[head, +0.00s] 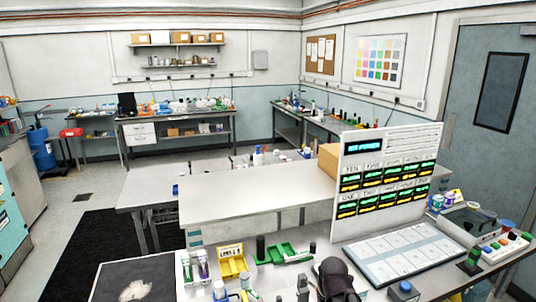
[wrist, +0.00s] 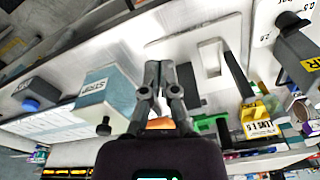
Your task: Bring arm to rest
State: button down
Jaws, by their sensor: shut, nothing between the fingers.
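My gripper (wrist: 160,66) shows in the wrist view, with its two grey fingers together and nothing between them. Its dark wrist body (wrist: 160,158) fills the bottom middle of that view. The fingers point over the work surface and hold no object. In the head view a dark, rounded part at the bottom edge, right of the middle, looks like my arm (head: 336,280). The fingers cannot be made out there.
The bench holds a yellow labelled bin (head: 232,262), a green tray (head: 282,253), a standing display panel (head: 388,184) and a flat white module board (head: 404,252). A blue-grey box (wrist: 102,92) appears left of the fingers in the wrist view. The rear tabletop (head: 245,192) is mostly clear.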

jog(key=shift+g, duration=0.4)
jog(key=s+f+b, duration=0.3)
jog(key=shift+s+d+f, duration=0.1)
jog(key=shift+d, duration=0.05)
jog(key=c, duration=0.7)
grip_release()
jog(key=w+a+r+n+p, duration=0.2)
jog(key=w+a+n, duration=0.1)
jog(key=w+a, duration=0.3)
jog(key=w+a+r+n+g+p, duration=0.1)
jog(key=w+a+r+n+p, duration=0.1)
jog(key=w+a, duration=0.5)
jog(key=w+a+r+n+y+p, duration=0.1)
jog(key=w+a+r+n+p, duration=0.1)
jog(key=w+a+n, duration=0.2)
jog(key=shift+w+a+r+n, duration=0.1)
jog(key=shift+w+a, duration=0.45)
jog(key=shift+w, duration=0.4)
jog(key=shift+w+a+r+n, duration=0.1)
jog(key=shift+w+a, duration=0.5)
jog(key=shift+w, duration=0.3)
jog(key=shift+w+a+r+n, duration=0.1)
jog(key=shift+w+a, duration=0.45)
jog(key=shift+w, duration=0.4)
jog(key=shift+f, duration=0.25)
